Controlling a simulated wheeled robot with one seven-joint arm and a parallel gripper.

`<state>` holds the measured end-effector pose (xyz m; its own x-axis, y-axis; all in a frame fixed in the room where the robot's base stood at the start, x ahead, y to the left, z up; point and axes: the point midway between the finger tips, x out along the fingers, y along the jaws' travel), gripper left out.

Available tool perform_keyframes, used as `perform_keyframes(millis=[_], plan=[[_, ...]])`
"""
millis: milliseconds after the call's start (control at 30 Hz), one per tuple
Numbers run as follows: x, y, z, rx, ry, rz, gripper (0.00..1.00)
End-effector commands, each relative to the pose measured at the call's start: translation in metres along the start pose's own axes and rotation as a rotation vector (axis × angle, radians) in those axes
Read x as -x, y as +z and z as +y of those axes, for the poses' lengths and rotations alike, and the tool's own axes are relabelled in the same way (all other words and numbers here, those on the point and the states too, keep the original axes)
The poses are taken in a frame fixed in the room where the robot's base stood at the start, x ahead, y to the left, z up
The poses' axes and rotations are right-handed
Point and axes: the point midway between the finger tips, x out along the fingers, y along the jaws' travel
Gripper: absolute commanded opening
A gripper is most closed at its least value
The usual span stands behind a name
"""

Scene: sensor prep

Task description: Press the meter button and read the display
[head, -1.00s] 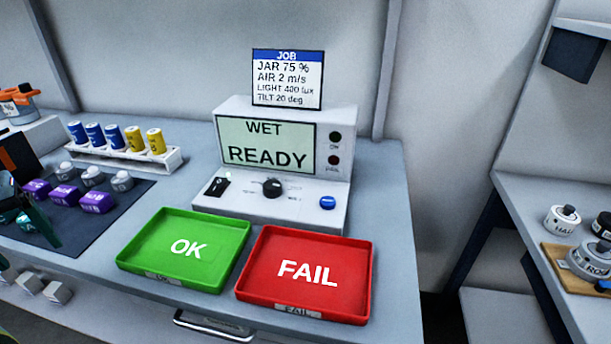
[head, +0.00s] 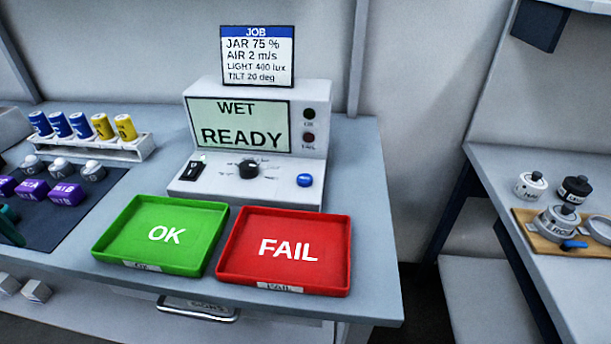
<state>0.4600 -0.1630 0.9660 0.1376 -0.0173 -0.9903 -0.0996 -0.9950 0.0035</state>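The meter (head: 258,178) is a light grey box at the back of the bench. Its display (head: 240,124) reads "WET" above "READY". A blue button (head: 304,180) sits at the right of its lower panel, with a black knob (head: 249,169) in the middle and a black switch or socket (head: 192,170) at the left. Two dark round lamps, OK (head: 309,114) and FAIL (head: 308,138), are beside the display and look unlit. My gripper is not clearly in view; a dark green piece at the left edge cannot be made out.
A green OK tray (head: 190,264) and a red FAIL tray (head: 240,277) stand before the meter, both empty. A job card (head: 258,57) stands above it. A battery rack (head: 141,148) and a dark mat (head: 95,204) with sensors are left. A side table (head: 500,165) holds jars.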

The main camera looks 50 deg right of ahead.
Motion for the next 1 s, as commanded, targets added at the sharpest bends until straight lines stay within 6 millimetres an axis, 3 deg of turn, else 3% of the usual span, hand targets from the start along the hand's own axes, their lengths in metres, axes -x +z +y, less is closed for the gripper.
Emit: perform_keyframes(millis=[67, 467, 1000], plan=[[0.0, 0.0, 0.0, 0.0, 0.0, 0.0, 0.45], [0.0, 0.0, 0.0, 0.0, 0.0, 0.0, 0.0], [0.0, 0.0, 0.0, 0.0, 0.0, 0.0, 0.0]])
